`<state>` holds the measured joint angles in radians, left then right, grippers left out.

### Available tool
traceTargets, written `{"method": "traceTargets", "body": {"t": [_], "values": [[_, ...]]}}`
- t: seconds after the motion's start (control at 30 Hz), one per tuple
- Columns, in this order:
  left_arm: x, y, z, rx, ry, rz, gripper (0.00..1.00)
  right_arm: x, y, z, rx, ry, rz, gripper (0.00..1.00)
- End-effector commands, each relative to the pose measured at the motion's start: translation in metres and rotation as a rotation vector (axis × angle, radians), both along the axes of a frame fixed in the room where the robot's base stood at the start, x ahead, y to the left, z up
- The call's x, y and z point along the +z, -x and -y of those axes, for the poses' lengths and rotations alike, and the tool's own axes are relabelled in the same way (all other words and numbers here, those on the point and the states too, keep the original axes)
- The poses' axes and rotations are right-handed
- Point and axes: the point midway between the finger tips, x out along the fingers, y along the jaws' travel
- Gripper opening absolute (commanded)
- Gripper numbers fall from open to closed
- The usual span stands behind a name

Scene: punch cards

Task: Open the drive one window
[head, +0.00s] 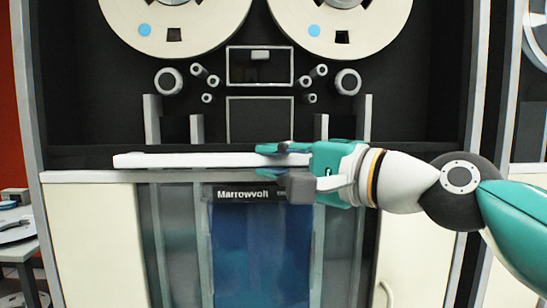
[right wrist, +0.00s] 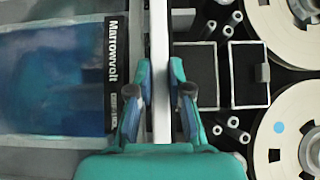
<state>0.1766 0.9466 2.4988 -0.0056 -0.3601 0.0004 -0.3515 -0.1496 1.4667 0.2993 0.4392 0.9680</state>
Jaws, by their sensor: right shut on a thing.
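The tape drive fills the head view, with two cream reels (head: 175,22) at the top of a dark recess. A long white bar (head: 200,160) runs level across the bottom of the recess; it looks like the drive window's lower edge or handle. The window pane itself cannot be made out. My right gripper (head: 284,162) is at the bar's right end, one finger above it and one below, shut on it. In the right wrist view the white bar (right wrist: 160,60) runs between the two fingers. My left gripper is not in view.
Below the bar is a blue panel (head: 260,255) under a black "Marrowvolt" label (head: 243,194). Cream cabinet doors (head: 95,240) flank it, the right one with a handle (head: 385,292). Knobs and rollers (head: 347,82) sit inside the recess. A grey table (head: 18,245) stands at far left.

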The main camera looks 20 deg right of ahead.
Motion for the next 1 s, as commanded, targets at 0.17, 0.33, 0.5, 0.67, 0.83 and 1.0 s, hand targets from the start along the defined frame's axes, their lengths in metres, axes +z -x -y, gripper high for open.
{"method": "traceTargets", "body": {"t": [0.17, 0.33, 0.5, 0.67, 0.83, 1.0], "values": [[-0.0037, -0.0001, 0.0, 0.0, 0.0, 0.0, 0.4, -0.0059, -0.0002, -0.0009, 0.002, 0.001, -0.004, 0.0], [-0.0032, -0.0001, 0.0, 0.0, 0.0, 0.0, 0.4, -0.0052, -0.0001, -0.0008, 0.002, 0.001, -0.003, 0.0], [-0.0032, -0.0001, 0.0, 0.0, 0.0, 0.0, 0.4, -0.0048, -0.0001, -0.0006, 0.002, 0.001, -0.003, 0.32], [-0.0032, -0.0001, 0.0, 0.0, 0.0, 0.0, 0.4, -0.0044, 0.0, -0.0004, 0.001, 0.0, -0.001, 0.44], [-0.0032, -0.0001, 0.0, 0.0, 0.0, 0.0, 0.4, -0.004, 0.0001, -0.0001, 0.0, 0.0, 0.0, 0.44], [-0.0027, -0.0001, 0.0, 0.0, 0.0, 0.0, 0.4, -0.0034, 0.0061, 0.004, -0.001, 0.0, 0.001, 0.44]]}}
